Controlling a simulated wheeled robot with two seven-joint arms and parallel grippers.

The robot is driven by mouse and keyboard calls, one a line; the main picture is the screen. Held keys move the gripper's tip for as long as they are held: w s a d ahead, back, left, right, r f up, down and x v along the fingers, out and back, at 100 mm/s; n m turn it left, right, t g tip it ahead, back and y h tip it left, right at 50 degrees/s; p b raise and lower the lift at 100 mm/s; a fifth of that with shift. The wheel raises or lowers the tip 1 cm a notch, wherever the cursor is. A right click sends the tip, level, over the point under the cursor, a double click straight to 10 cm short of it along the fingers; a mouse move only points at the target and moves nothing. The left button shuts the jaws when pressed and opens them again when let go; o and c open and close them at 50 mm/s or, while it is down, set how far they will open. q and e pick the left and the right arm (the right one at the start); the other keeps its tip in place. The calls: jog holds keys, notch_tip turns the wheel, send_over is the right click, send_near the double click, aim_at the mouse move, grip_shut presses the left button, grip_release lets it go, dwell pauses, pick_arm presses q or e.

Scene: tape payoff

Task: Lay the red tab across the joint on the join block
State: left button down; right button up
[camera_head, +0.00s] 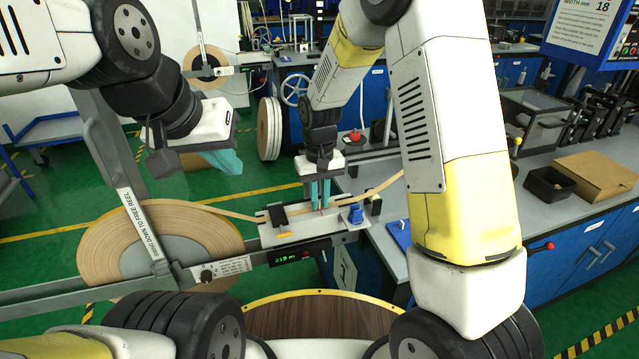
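The join block (294,232) is a pale metal block at the end of the rail, centre of the head view. A black clamp and a yellow-orange lever sit on its left part. Tan tape (225,212) runs from the reel into the block's left side; more tape (383,187) rises from its right. My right gripper (320,208) points down at the block, its teal fingers close together with a narrow gap. A trace of red shows at its tips; I cannot tell whether it is gripped. The joint is hidden there. My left gripper (228,164) hangs above the reel, apart from the block, fingers overlapping.
The large tape reel (105,243) stands left of the block behind a grey arm. A blue clamp (354,213) sits at the block's right end. A counter display (291,256) is below it. The grey bench (470,215) on the right carries a black bin (549,186) and cardboard.

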jog(key=shift+o, duration=0.4)
jog(key=s+d+r+t+y, duration=0.1)
jog(key=s+d+r, duration=0.1)
jog(key=r, duration=0.7)
jog(key=s+d+r, duration=0.2)
jog(key=d+r, duration=0.1)
jog(key=r, duration=0.6)
jog(key=s+d+r+m+t, duration=0.1)
jog(key=s+d+r, duration=0.1)
jog(key=s, duration=0.3)
jog(key=s+d+r+m+t, duration=0.1)
jog(key=s+d+r+t, duration=0.1)
jog(key=s+d, duration=0.2)
jog(key=s+d+r+m+t+y, duration=0.1)
jog(key=s+d+t, duration=0.1)
jog(key=s, duration=0.4)
jog(key=shift+s+d+r, duration=0.35)
jog(key=shift+d+r, duration=0.05)
jog(key=shift+d, duration=0.2)
